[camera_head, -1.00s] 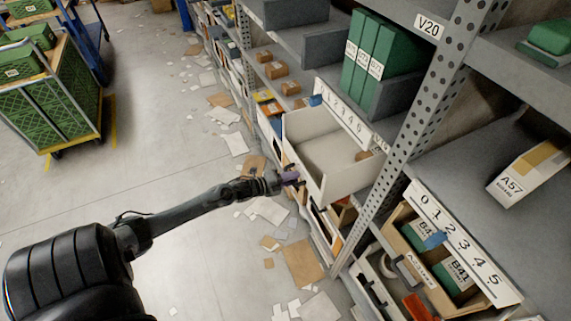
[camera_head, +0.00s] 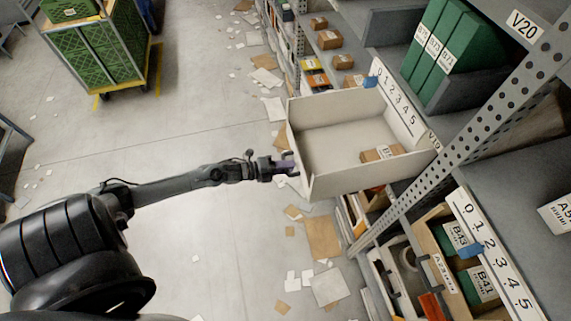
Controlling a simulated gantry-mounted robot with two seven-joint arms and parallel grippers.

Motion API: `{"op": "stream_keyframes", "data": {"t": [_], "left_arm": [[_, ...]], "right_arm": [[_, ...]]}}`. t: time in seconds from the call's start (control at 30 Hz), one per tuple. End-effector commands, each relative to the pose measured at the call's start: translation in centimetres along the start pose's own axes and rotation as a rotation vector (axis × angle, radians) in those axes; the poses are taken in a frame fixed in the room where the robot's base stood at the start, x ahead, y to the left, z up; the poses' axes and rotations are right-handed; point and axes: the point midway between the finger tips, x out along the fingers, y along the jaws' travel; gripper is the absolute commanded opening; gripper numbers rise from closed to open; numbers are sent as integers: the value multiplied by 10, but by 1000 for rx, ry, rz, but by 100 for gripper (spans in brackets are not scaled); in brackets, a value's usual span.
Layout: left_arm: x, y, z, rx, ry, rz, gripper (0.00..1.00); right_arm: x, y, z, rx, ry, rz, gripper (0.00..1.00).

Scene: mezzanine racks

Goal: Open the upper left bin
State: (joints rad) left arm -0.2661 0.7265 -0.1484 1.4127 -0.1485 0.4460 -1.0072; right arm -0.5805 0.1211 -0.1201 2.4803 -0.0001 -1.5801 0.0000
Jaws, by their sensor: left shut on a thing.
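The upper left bin is a white open-topped drawer (camera_head: 345,137) pulled well out of the shelf, past the numbered strip (camera_head: 398,105). A small brown box (camera_head: 382,153) with a label lies inside it near the shelf side. My left gripper (camera_head: 289,165) is at the bin's front wall and shut on its handle, which is mostly hidden by the fingers. My left arm reaches in from the left. My right gripper is not in view.
A perforated grey upright (camera_head: 455,145) marked V20 stands right of the bin. Lower right is another bin (camera_head: 432,262) with green boxes. Green binders (camera_head: 445,50) stand on the shelf above. A cart with green crates (camera_head: 100,55) stands far left. Papers litter the open floor.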

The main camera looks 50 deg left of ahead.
Motion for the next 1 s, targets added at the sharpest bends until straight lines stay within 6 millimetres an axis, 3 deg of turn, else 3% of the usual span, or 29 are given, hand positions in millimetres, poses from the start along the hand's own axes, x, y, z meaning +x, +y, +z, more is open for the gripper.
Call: {"op": "stream_keyframes", "data": {"t": [0.27, 0.3, 0.4, 0.77, 1.0], "left_arm": [[0, -1, 0, 1, 1, -2, 0], [0, -1, 0, 1, 1, -2, 26], [0, -1, 0, 1, 1, -1, 38], [-3, 0, 0, 0, 0, 0, 38], [-31, 1, 0, 0, 1, 5, 38]], "right_arm": [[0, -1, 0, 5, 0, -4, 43], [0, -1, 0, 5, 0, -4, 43], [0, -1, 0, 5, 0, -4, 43], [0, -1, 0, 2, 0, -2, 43], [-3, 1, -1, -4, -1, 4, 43]]}}
